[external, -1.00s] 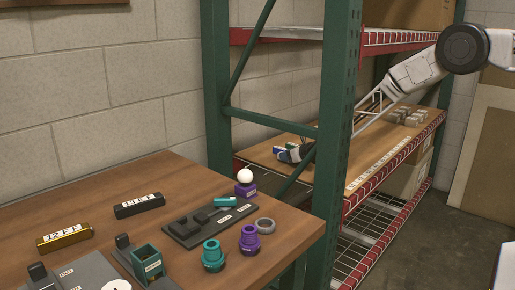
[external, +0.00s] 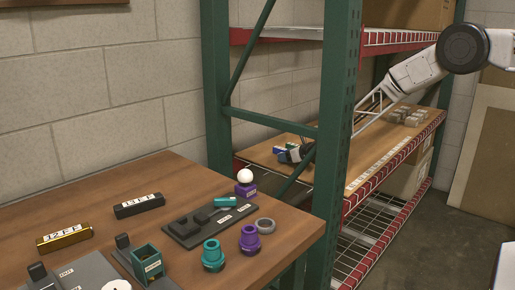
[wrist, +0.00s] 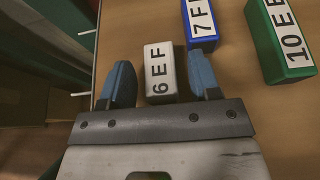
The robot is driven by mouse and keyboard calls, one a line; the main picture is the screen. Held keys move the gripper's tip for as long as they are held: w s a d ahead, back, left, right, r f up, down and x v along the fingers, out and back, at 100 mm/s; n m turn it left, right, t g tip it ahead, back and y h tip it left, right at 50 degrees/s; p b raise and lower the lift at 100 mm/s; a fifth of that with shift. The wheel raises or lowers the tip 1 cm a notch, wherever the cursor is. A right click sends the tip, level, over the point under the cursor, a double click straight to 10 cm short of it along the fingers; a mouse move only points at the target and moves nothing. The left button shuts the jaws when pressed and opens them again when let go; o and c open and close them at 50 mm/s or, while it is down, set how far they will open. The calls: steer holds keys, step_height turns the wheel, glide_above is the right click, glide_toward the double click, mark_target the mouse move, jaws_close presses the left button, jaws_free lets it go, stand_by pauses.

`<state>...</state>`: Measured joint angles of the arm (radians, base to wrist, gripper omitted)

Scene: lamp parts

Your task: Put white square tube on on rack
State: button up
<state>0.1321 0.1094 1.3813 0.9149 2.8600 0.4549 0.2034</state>
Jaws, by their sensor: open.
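The white square tube (wrist: 160,70), labelled "6 E F", lies on the wooden shelf board of the rack (wrist: 150,20) in the wrist view. My gripper (wrist: 164,80) is open, with one blue finger on each side of the white tube's near end. A gap shows between the tube and the left finger; the right finger is closer, and I cannot tell whether it touches. In the external view my gripper (external: 297,154) is at the left part of the rack's middle shelf (external: 360,160), partly behind the green post, and the white tube cannot be made out there.
A blue tube (wrist: 201,25) lies just beyond the right finger, and a green tube (wrist: 281,45) lies further right. The shelf edge runs along the left. Several grey blocks (external: 410,116) sit at the shelf's far end. A wooden table (external: 110,200) with lamp parts stands in front.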

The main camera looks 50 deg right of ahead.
steer(key=shift+v, duration=6)
steer(key=shift+r, duration=0.1)
steer(key=shift+a+r+n, duration=0.15)
steer(key=shift+r+n, duration=0.25)
steer(key=shift+r, duration=0.15)
steer(key=s+a+r+n+g+y, duration=0.2)
steer(key=s+a+r+n+y, duration=0.2)
steer(key=s+r+n, duration=0.35)
steer(key=s+a+r+n+g+y, duration=0.2)
steer(key=s+a+r+n+y, duration=0.15)
steer(key=r+n, duration=0.65)
steer(key=s+a+r+n+g+h, duration=0.1)
steer(key=s+r+n, duration=0.4)
steer(key=s, duration=1)
steer(key=s+a+r+n+g+h, duration=0.1)
steer(key=s+r+n+g+h, duration=0.2)
steer(key=s, duration=1.3)
steer(key=s+r+n+g+h, duration=0.3)
steer(key=s+r+n, duration=0.5)
steer(key=s, duration=0.8)
steer(key=shift+a+r+n+h, duration=0.3)
steer(key=shift+a+n+h, duration=0.1)
steer(key=shift+n, duration=0.35)
